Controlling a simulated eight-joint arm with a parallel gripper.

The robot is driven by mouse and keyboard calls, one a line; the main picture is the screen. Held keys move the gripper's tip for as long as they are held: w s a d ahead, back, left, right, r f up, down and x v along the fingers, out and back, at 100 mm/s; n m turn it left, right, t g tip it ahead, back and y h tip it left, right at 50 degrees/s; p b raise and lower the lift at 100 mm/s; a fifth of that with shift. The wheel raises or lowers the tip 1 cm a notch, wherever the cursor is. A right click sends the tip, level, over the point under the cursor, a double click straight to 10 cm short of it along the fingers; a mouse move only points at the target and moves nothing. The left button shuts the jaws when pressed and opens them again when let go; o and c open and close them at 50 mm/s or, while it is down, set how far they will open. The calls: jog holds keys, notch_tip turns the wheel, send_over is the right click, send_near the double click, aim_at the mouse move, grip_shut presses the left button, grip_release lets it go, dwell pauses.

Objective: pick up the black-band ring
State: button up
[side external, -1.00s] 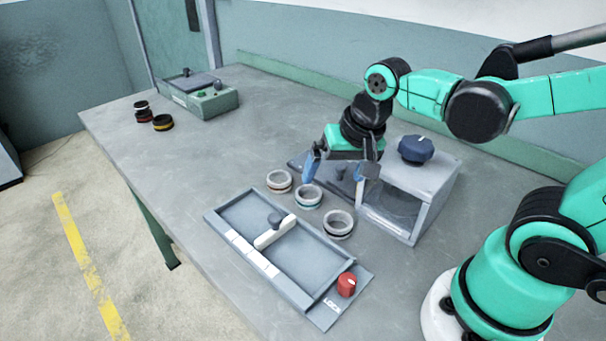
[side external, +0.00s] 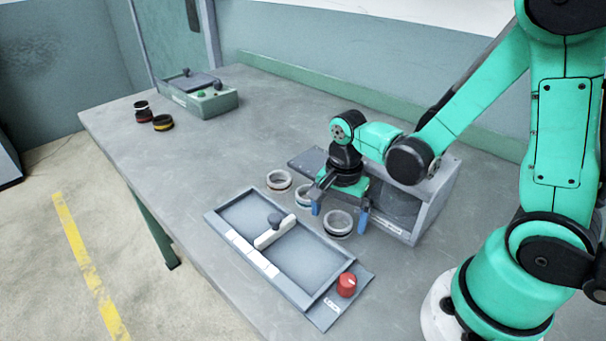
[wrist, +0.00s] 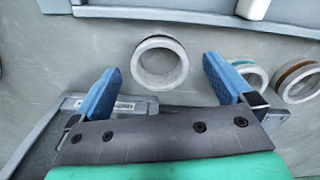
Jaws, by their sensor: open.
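The black-band ring (side external: 338,224) is a pale grey ring with a dark band, lying flat on the table between the tray and the grey box. My gripper (side external: 339,213) is open and points down, with its blue fingers on either side of this ring in the side view. In the wrist view, the black-band ring (wrist: 160,62) sits between and slightly beyond the fingertips of my gripper (wrist: 162,66). Nothing is held. I cannot tell how high the fingertips are above the table.
A teal-band ring (wrist: 246,74) lies close to the right finger in the wrist view, and a brown-band ring (wrist: 300,80) lies beyond it. A grey tray (side external: 292,285) with a red knob (side external: 346,285) is in front. A grey box (side external: 432,210) stands behind.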

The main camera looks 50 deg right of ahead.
jog(key=shift+f, duration=0.4)
jog(key=c, duration=1.4)
jog(key=shift+r, duration=0.1)
